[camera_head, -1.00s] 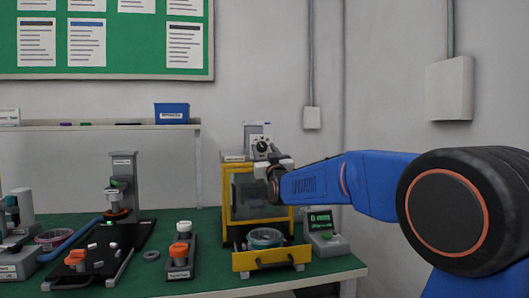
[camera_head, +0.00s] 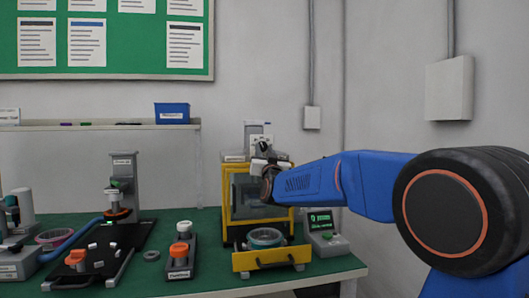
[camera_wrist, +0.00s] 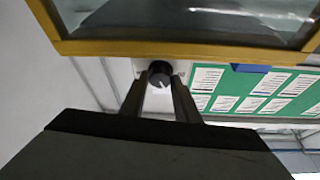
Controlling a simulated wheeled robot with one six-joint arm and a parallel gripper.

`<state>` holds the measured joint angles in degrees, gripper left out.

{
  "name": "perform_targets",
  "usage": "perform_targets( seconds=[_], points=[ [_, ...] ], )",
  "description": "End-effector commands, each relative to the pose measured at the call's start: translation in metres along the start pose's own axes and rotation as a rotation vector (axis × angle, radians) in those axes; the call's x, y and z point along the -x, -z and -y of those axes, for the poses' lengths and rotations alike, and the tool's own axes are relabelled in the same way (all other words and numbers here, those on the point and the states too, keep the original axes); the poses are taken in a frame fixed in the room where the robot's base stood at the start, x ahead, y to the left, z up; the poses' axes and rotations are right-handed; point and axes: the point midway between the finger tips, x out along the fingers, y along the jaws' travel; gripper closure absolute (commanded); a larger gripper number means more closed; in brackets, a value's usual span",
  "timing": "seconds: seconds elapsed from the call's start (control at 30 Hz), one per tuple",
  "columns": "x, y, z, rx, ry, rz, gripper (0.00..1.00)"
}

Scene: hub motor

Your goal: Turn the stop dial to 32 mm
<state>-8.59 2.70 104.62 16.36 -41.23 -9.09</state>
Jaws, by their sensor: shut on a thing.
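The stop dial is a small dark round knob (camera_wrist: 159,72) with a pale mark, seen in the wrist view between my fingertips. My gripper (camera_wrist: 160,84) is shut on it, with one finger on either side. In the head view, my gripper (camera_head: 264,160) is at the top of a yellow-framed machine (camera_head: 226,196), where the dark dial (camera_head: 263,147) shows just above it. The dial's setting is too small to read. A small readout (camera_head: 321,220) with a green-lit screen stands right of the machine; its text is not legible.
A yellow drawer (camera_head: 271,261) with a round teal-ringed part (camera_head: 265,238) sticks out below the machine's window. Left on the green bench (camera_head: 217,277) are a block with orange and white knobs (camera_head: 181,254), a dark press (camera_head: 121,185) and other tools. A shelf (camera_head: 110,126) runs behind.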

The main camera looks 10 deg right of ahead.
Motion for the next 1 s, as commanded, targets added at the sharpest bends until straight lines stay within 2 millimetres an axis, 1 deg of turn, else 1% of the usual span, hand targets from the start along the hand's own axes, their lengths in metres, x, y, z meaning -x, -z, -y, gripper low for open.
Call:
perform_targets(
  seconds=[0.7,1.0],
  points=[
    [-0.0006,0.0006,0.0074,-0.625,-0.258,0.002,0.94],
    [-0.0014,0.0027,0.0085,-0.865,-0.358,0.001,0.94]
  ],
)
